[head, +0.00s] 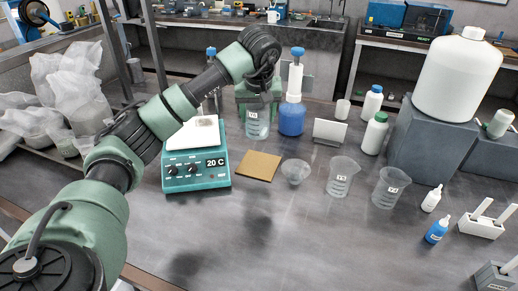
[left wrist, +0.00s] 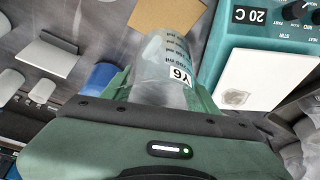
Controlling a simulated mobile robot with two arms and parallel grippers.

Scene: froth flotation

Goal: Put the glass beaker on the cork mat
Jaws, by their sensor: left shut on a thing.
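The clear glass beaker (head: 257,128) with a white label hangs below my left gripper (head: 258,102), behind the cork mat. In the left wrist view the beaker (left wrist: 168,52) sits between the two green fingers of the left gripper (left wrist: 165,90), which is shut on it; its label reads Y6. The square brown cork mat (head: 259,166) lies flat and bare on the dark bench, right of the teal hotplate; part of the mat (left wrist: 165,12) shows at the top of the left wrist view. The beaker is apart from the mat. My right gripper is not in view.
The teal hotplate (head: 196,172) showing 20 C stands left of the mat. A small clear vessel (head: 295,172) stands close to the mat's right, with plastic beakers (head: 342,178) (head: 390,187) farther right. A blue bottle (head: 291,118) stands behind. The bench in front is clear.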

